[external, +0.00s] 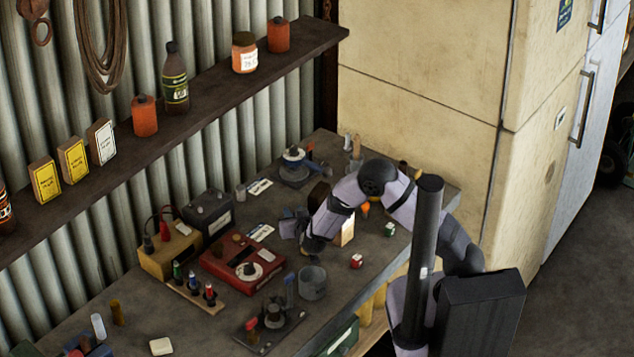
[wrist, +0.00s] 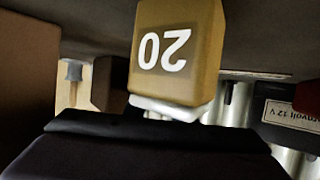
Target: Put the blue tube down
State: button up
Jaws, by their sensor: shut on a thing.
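My gripper (wrist: 160,122) fills the bottom of the wrist view as a wide dark shape. Just beyond it is a yellow-brown block (wrist: 176,50) marked with an upside-down "20", with a white end (wrist: 168,107) touching the gripper's dark edge. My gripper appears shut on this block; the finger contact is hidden. In the external view my gripper (external: 298,232) is low over the middle of the bench, beside a pale blue-grey shape that I cannot identify. I cannot make out a blue tube in the gripper in either view.
On the bench (external: 190,318), a red case (external: 240,268), yellow battery (external: 170,255) and black battery (external: 208,213) stand left of the arm. A grey cup (external: 313,284) is in front. Small red-and-white (external: 356,262) and green-and-white (external: 389,229) cubes lie right, with some bare bench around them.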

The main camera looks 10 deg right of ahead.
jog(key=shift+f, duration=0.15)
jog(key=o, duration=0.7)
jog(key=shift+o, duration=0.2)
jog(key=shift+r, duration=0.25)
jog(key=b+v, duration=0.1)
jog(key=v, duration=0.3)
jog(key=shift+s, duration=0.3)
notch_tip(320, 180, up, 7)
jog(key=shift+s, duration=0.15)
jog(key=shift+r, duration=0.1)
